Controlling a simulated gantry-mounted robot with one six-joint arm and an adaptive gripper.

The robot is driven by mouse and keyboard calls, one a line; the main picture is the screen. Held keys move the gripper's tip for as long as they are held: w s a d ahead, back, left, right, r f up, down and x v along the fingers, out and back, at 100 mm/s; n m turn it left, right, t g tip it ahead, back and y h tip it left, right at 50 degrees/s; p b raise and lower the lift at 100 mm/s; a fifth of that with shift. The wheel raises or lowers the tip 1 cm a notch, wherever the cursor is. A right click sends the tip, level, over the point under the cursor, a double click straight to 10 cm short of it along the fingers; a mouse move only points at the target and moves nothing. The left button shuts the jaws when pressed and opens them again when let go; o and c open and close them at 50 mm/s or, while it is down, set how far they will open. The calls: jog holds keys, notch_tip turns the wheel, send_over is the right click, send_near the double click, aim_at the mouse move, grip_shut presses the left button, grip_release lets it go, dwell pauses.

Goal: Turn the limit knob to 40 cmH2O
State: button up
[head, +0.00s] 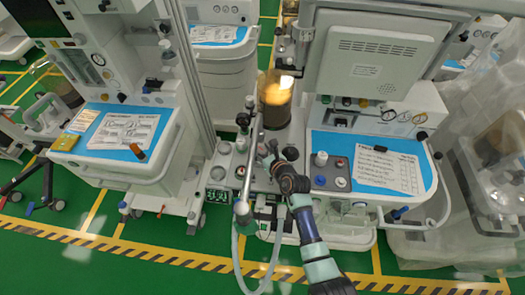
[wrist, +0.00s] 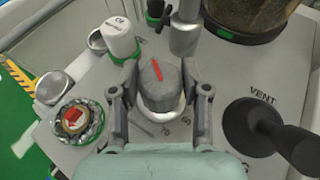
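The limit knob (wrist: 160,92) is a grey, faceted knob with a red pointer line on top, on a pale round base in the middle of the wrist view. The red line points up and slightly left in that view. My gripper (wrist: 161,72) has one finger on each side of the knob, with no clear gap showing at the fingertips. Scale marks and partly readable figures show on the panel below the knob; the rest of the scale is hidden by the knob and fingers. In the head view my gripper (head: 270,158) is over the middle panel, and the knob is hard to make out.
A black lever marked VENT (wrist: 262,128) stands close on the right. A white cap (wrist: 122,38) and metal post (wrist: 184,28) stand behind. A red-centred knob (wrist: 75,120) is at left. In the head view, a metal pole (head: 249,160) rises beside my gripper.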

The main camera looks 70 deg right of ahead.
jog(key=shift+c, duration=1.3)
jog(key=r+m+h+p, duration=0.1)
jog(key=p, duration=0.4)
jog(key=shift+g, duration=0.4)
jog(key=p, duration=0.4)
jog(key=shift+w+m+g+h+p, duration=0.2)
jog(key=shift+m+g+h+p, duration=0.1)
jog(key=shift+m, duration=0.1)
jog(key=m+g+h+p, duration=0.1)
jog(key=p, duration=0.3)
jog(key=shift+w+d+f+m+p, duration=0.1)
jog(key=shift+m+p, duration=0.2)
jog(key=shift+m, duration=0.1)
jog(key=shift+f+m+g+h, duration=0.2)
jog(key=shift+m+g+h, duration=0.4)
jog(key=shift+g, duration=0.3)
jog(key=o, duration=1.2)
jog(key=shift+s+f, duration=0.1)
jog(key=shift+s, duration=0.1)
jog(key=shift+c, duration=0.2)
